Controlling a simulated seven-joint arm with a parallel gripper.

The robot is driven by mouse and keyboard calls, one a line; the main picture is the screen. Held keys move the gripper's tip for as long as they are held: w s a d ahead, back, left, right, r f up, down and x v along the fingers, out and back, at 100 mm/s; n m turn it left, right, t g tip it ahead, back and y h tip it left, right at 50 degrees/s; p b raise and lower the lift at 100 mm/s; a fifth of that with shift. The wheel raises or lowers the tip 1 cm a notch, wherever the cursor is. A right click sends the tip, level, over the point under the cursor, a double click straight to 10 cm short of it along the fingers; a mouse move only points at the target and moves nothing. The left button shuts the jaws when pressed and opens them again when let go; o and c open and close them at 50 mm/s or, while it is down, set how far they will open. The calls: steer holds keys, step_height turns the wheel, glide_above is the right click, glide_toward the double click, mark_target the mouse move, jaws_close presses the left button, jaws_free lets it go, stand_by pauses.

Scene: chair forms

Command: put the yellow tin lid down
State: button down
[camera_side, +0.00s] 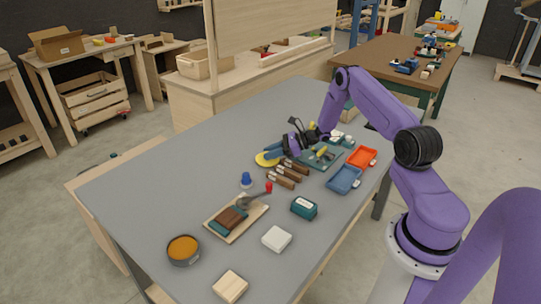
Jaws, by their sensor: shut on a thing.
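The yellow tin lid (264,160) is a thin round disc near the middle of the grey table (150,185). My gripper (272,154) is at its right side and is shut on it. The fingers cover part of the lid. I cannot tell whether the lid touches the table or is held just above it. An open round tin (183,249) with orange-brown contents stands at the table's near left.
Wooden-handled tools (285,177) lie close to my gripper. A blue tray (344,179) and an orange tray (362,157) are at right. A board with a brown block (235,218) and a green box (304,207) are nearer. The table's left part is clear.

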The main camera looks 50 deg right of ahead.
step_height(320, 180, up, 3)
steer(key=shift+f, duration=0.1)
steer(key=s+a+r, duration=0.5)
steer(key=s+r, duration=0.5)
steer(key=s, duration=0.3)
steer(key=w+a+n+g+y, duration=0.2)
steer(key=a, duration=1.5)
steer(key=w+a+n+g+y, duration=0.1)
steer(key=w+a+n+g, duration=0.15)
steer(key=a, duration=1.55)
glide_above(163, 230)
step_height(163, 230, down, 9)
steer(key=shift+s+d+f, duration=0.1)
steer(key=shift+s+f, duration=0.05)
steer(key=shift+w+f, duration=0.2)
steer(key=shift+f, duration=1.6)
steer(key=shift+f, duration=0.15)
